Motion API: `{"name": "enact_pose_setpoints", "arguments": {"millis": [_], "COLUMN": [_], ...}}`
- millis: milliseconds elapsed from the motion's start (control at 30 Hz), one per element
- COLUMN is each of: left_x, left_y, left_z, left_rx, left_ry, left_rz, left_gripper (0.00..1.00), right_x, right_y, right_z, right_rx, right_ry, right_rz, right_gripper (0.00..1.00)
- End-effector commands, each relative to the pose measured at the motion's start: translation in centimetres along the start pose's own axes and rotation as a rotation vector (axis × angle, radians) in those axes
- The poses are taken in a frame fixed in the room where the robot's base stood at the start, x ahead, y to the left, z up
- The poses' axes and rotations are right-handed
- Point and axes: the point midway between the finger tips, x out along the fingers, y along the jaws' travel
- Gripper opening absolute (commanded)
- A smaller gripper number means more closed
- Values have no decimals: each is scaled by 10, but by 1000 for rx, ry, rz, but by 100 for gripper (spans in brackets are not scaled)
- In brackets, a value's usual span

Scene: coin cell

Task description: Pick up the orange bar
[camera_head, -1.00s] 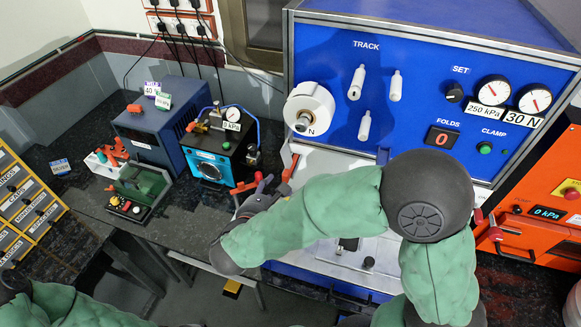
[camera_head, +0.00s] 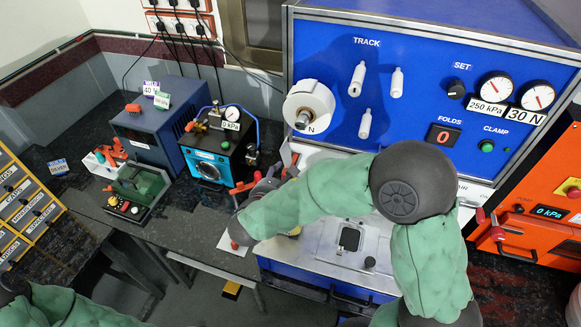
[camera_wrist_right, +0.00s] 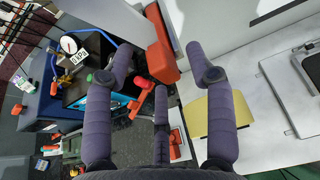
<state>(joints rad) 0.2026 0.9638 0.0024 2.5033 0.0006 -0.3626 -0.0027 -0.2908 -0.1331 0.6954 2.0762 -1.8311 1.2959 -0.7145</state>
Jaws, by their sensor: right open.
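The orange bar (camera_wrist_right: 162,55) is a red-orange block at the upper middle of the right wrist view, beside a white upright panel. My right gripper (camera_wrist_right: 158,62) is open with dark padded fingers. In that view the bar appears between its two outer fingertips; I cannot tell whether they touch it. In the head view my right gripper (camera_head: 264,184) is by the left edge of the blue machine, partly hidden by my green-sleeved arm. The bar is mostly hidden there.
The blue machine (camera_head: 430,60) with white handles stands behind my right arm. A teal gauge unit (camera_head: 218,150) and a dark blue box (camera_head: 150,125) stand to the left. A yellow block (camera_wrist_right: 208,118) lies by the right finger. An orange unit (camera_head: 545,225) stands at far right.

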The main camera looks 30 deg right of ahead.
Motion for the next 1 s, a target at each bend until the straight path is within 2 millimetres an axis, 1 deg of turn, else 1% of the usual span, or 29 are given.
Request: {"name": "enact_pose_setpoints", "arguments": {"millis": [67,100,167,200,267,667,867,967,1000], "left_x": [0,0,0,0,0,-1,-5,-8,-10], "left_y": [0,0,0,0,0,0,2,3,3], "left_z": [0,0,0,0,0,0,0,0,0], "left_rx": [0,0,0,0,0,0,0,0,0], "left_ry": [0,0,0,0,0,0,0,0,0], "left_rz": [0,0,0,0,0,0,0,0,0], "left_gripper": [40,40,40,40,40,40,40,40,40], "right_x": [0,0,0,0,0,-1,-8,-13,-20], "right_y": [0,0,0,0,0,0,0,0,-1], "right_z": [0,0,0,0,0,2,18,32,35], "right_rx": [0,0,0,0,0,1,4,4,2], "right_ry": [0,0,0,0,0,-1,-1,-2,-2], "right_rz": [0,0,0,0,0,0,1,2,4], "right_gripper": [56,44,27,16,0,0,0,0,0]}}
